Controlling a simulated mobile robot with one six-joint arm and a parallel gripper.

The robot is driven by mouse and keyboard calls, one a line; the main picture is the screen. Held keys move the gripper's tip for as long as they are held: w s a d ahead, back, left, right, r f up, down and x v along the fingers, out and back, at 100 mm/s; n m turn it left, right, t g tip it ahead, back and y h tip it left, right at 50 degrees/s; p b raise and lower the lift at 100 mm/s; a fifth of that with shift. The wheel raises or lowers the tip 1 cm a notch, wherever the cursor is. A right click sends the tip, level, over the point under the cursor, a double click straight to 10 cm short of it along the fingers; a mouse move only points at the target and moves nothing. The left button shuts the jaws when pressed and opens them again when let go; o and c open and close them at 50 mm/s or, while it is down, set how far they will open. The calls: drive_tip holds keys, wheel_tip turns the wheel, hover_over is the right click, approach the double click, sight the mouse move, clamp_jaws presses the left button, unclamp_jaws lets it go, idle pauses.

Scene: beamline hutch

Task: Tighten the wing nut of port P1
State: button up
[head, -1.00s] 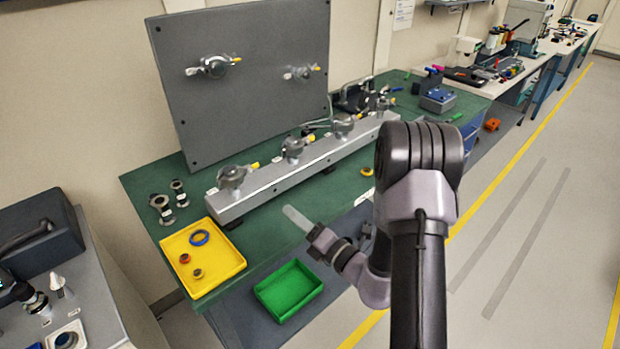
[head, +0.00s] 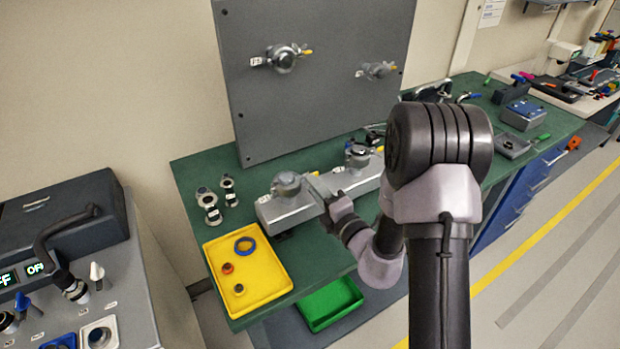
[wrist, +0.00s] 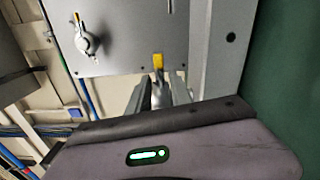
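In the head view a grey manifold bar (head: 275,209) lies along the green bench. Its leftmost capped port (head: 286,184) is a silver clamp; I cannot read its label or tell if it is P1. My gripper (head: 314,184) is just right of this port, at about its height. In the wrist view my two fingers (wrist: 160,92) stand apart. A grey clamp part with a yellow-tipped wing (wrist: 158,62) shows between and beyond them; I cannot tell whether they touch it.
A grey panel (head: 316,110) behind the bar carries two more clamped ports. A yellow tray (head: 275,286) with rings is at the front left, and a green bin (head: 331,304) sits lower. Loose flanged fittings (head: 210,208) stand left of the bar.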

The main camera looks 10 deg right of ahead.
drive_tip(key=shift+w, duration=0.1)
drive_tip(key=shift+c, duration=0.3)
clamp_jaws()
drive_tip(key=shift+r, duration=0.1)
idle(1.1)
